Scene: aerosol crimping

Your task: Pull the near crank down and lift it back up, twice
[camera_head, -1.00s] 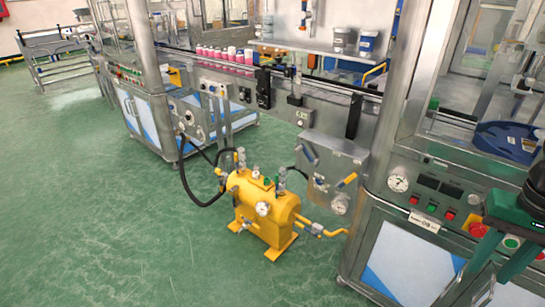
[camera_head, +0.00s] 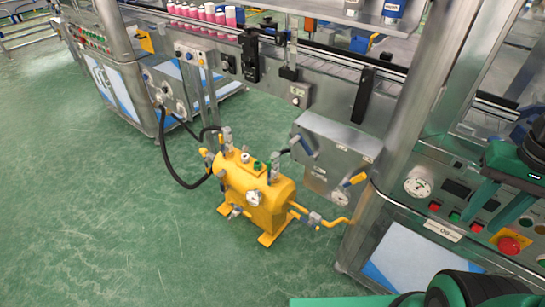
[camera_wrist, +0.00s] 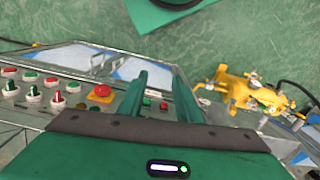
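A grey metal box (camera_head: 335,140) on the machine front carries two levers. One is a blue-grey lever (camera_head: 304,147) at its upper left. The other is a lever with a yellow grip (camera_head: 355,179) at its lower right, on the side nearer me; I take this as the near crank. It slants, with its yellow end up and to the right. My gripper (camera_head: 482,213) is at the right of the head view, in front of the button panel, well apart from both levers. In the wrist view my gripper (camera_wrist: 161,82) has its two green fingers apart with nothing between them.
A yellow tank (camera_head: 257,195) with valves and pipes stands on the floor left of the box. A control panel with a gauge (camera_head: 417,187) and a red emergency button (camera_head: 509,245) lies behind my gripper. A steel post (camera_head: 425,100) separates box and panel. Green floor is free at left.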

